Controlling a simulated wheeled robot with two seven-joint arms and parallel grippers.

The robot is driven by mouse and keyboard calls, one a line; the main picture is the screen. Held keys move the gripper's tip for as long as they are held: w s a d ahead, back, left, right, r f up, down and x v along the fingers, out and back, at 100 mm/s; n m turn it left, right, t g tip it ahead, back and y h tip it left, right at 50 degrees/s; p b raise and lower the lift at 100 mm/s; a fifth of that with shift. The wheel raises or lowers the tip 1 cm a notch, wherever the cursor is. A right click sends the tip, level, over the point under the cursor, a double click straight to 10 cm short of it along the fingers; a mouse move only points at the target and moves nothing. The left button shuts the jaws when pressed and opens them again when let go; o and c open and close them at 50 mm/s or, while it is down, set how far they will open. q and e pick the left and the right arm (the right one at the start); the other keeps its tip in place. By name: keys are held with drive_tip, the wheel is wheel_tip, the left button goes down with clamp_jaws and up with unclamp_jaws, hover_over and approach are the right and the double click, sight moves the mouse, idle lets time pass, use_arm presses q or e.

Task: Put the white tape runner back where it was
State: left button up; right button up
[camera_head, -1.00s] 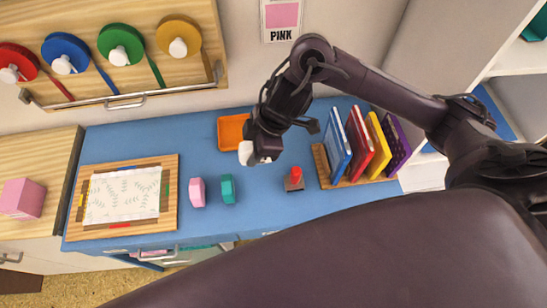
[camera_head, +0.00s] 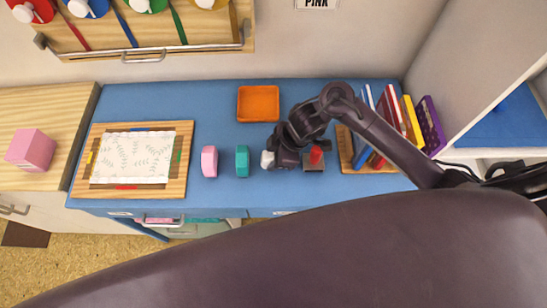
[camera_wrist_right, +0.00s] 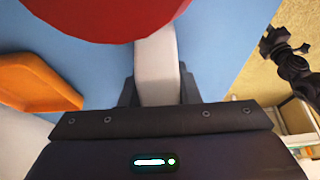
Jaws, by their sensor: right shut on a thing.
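The white tape runner (camera_head: 267,160) is in my right gripper (camera_head: 277,157), low over the blue desk, just right of the teal tape runner (camera_head: 242,161). In the wrist view the white tape runner (camera_wrist_right: 156,68) stands between the two dark fingers (camera_wrist_right: 157,88), which are shut on it. Whether its base touches the desk cannot be told. The pink tape runner (camera_head: 209,161) stands left of the teal one. My left gripper is outside the head view; a dark jointed part (camera_wrist_right: 287,50) at the wrist view's right may be it, its jaws unclear.
A red-handled stamp (camera_head: 316,156) is close right of my right gripper. A large red round thing (camera_wrist_right: 110,15) fills the wrist view's top. An orange tray (camera_head: 258,103) lies behind, a book rack (camera_head: 346,146) right, and a wooden board with patterned paper (camera_head: 182,181) left.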

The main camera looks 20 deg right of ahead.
use_arm(q)
drive_tip(key=shift+a, duration=0.35)
use_arm(e)
drive_tip(key=shift+f, duration=0.15)
drive_tip(key=o, duration=0.9)
drive_tip(key=shift+f, duration=0.1)
drive_tip(key=shift+r, duration=0.25)
use_arm(q)
wheel_tip(320, 180, up, 3)
drive_tip(key=p, duration=0.2)
drive_tip(key=shift+f+p, duration=0.15)
drive_tip(key=shift+p, duration=0.2)
use_arm(e)
drive_tip(key=v, duration=1.2)
drive_tip(key=shift+f, duration=0.1)
